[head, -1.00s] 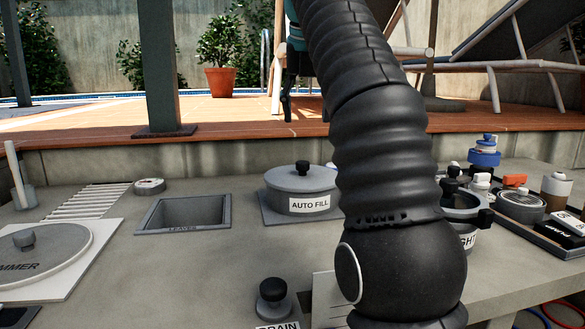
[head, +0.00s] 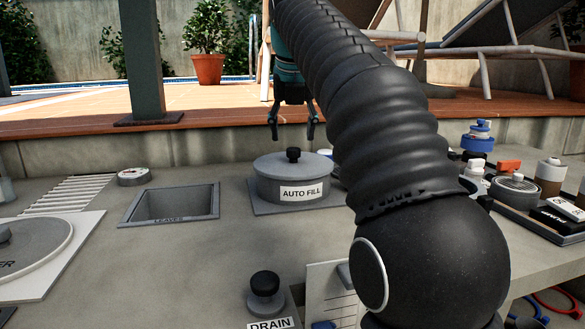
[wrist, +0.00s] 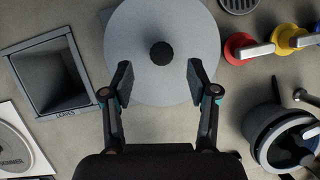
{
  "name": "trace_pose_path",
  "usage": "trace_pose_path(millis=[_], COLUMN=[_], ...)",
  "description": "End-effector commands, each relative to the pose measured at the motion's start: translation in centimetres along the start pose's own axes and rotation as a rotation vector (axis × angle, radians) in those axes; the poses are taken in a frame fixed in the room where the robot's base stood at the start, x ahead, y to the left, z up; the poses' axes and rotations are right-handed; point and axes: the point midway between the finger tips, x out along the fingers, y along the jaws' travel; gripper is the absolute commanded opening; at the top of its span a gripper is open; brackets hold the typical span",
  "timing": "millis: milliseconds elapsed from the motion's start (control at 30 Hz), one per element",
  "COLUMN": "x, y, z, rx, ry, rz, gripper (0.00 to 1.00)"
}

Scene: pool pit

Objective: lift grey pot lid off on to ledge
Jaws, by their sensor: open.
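The grey pot labelled AUTO FILL (head: 290,190) stands on a square grey base on the counter in the head view. Its flat round grey lid (head: 270,163) rests on top, with a black knob (head: 293,154) in the middle. My gripper (head: 293,132) is open above and behind the knob in the head view. In the wrist view the lid (wrist: 160,88) fills the top middle, with its knob (wrist: 161,53) lying just beyond the gap between my open fingertips (wrist: 158,72). Nothing is between the fingers. The pot's wall is hidden under the lid there.
A square recessed bin marked LEAVES (head: 127,215) is left of the pot. The tiled ledge (head: 60,132) runs behind the counter, with a green post (head: 142,60) on it. In the wrist view, red (wrist: 236,48) and yellow valves and another pot (wrist: 262,118) are at right.

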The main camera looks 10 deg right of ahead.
Motion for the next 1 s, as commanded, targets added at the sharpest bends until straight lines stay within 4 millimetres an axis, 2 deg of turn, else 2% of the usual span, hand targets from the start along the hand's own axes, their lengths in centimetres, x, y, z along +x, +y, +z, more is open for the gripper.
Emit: trace_pose_path(millis=[233,533,800,867,1000], x=[1.3,5.2,5.5,5.5,5.6], y=[-0.1,-0.2,-0.2,-0.2,-0.2], z=[0.0,-0.1,0.0,0.0,0.0], rx=[0.001,0.001,0.001,0.001,0.001], ry=[0.0,0.0,-0.001,-0.001,0.0], rz=[0.0,0.0,0.0,0.0,0.0], gripper=[0.59,0.59,0.59,0.47,0.12])
